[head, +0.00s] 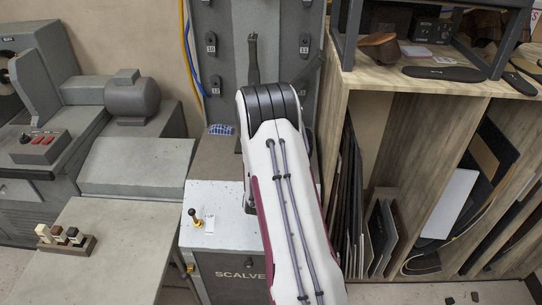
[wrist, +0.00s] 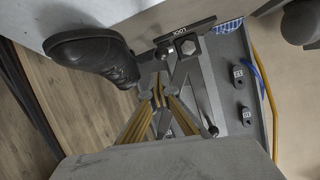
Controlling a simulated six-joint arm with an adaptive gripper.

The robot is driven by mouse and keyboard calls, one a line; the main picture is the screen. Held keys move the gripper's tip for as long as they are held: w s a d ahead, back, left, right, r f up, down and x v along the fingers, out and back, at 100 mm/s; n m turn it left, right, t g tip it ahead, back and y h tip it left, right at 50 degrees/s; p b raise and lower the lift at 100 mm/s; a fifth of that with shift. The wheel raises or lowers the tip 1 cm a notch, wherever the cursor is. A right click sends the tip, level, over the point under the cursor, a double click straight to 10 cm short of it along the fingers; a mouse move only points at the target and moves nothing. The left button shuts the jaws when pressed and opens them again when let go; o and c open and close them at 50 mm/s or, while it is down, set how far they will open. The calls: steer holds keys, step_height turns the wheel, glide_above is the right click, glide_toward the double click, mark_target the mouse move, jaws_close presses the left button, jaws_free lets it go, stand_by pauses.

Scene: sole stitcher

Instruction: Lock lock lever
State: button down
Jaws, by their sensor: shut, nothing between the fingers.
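A plate lettered LOCK (wrist: 184,38) shows upside down in the wrist view, with a hex bolt head (wrist: 190,47) beside it. In the head view my arm hides the gripper and that part of the machine.
A black shoe (wrist: 95,58) sits left of my fingers. The stitcher's grey column (head: 224,50) carries a dark upright bar (head: 253,60). A small black-knobbed lever (head: 193,213) stands on the front box. A wooden shelf (head: 450,95) is close on the right.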

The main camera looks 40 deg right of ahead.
steer(key=shift+s+a+f, duration=0.3)
steer(key=shift+s+a, duration=0.25)
steer(key=shift+a, duration=0.1)
steer(key=shift+s+a+f, duration=0.25)
steer(key=shift+s+a, duration=0.3)
steer(key=shift+a, duration=0.05)
